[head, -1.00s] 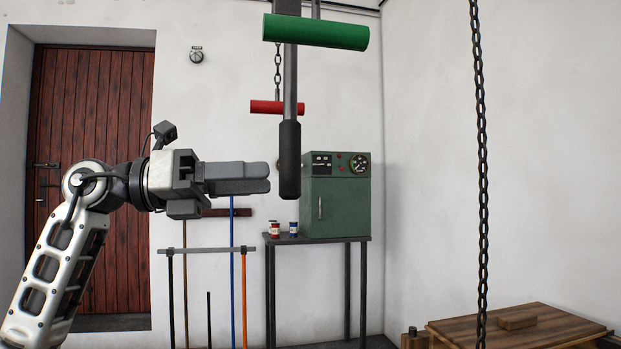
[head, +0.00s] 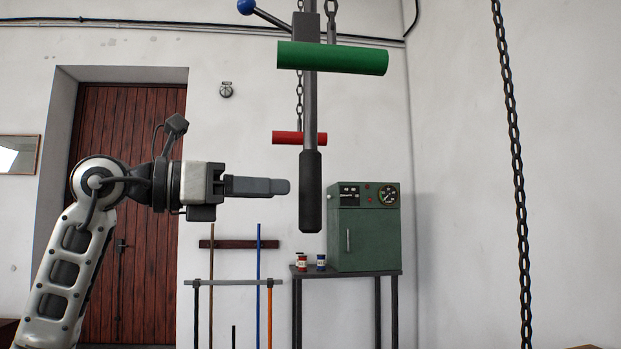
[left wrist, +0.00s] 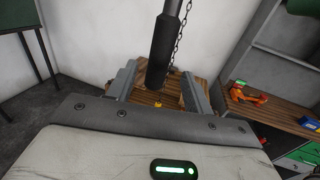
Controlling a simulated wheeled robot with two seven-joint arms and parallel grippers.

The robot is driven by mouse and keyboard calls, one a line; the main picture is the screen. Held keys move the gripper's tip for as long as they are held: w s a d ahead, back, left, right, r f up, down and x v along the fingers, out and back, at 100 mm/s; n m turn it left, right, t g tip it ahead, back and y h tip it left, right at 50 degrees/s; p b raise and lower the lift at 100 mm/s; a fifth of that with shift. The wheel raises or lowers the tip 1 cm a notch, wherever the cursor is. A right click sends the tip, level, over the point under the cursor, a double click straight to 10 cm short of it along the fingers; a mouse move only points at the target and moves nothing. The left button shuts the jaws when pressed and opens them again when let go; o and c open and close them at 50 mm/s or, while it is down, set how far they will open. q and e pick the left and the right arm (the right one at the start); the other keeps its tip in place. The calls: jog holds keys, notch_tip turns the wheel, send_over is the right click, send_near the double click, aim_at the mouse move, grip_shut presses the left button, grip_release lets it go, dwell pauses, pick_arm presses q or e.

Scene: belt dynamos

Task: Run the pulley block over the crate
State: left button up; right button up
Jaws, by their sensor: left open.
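A dark rod with a black grip (head: 310,195) hangs upright from a dark block (head: 307,27), which has a side lever ending in a blue ball. I cannot make out a pulley wheel. My left gripper (head: 285,187) is open and level, its fingertips just left of the grip in the head view. In the left wrist view the grip (left wrist: 159,50) shows ahead, between the two open fingers (left wrist: 158,86). Below them is a slatted wooden top (left wrist: 142,97), perhaps the crate, with a small yellow thing on it. My right gripper is not in view.
A green bar (head: 335,58) and a red bar (head: 292,138) hang by the rod. A long chain (head: 517,180) hangs at right. A green cabinet (head: 365,228) stands on a table by the wall. The left wrist view shows a wooden shelf with an orange thing (left wrist: 247,93).

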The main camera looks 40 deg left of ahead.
aim_at(300, 188)
pick_arm(q)
jog(key=p+x, duration=0.2)
jog(key=x, duration=0.4)
jog(key=shift+r+p, duration=0.15)
jog(key=shift+p, duration=0.15)
jog(key=shift+w+d, duration=0.2)
jog(key=shift+w, duration=0.35)
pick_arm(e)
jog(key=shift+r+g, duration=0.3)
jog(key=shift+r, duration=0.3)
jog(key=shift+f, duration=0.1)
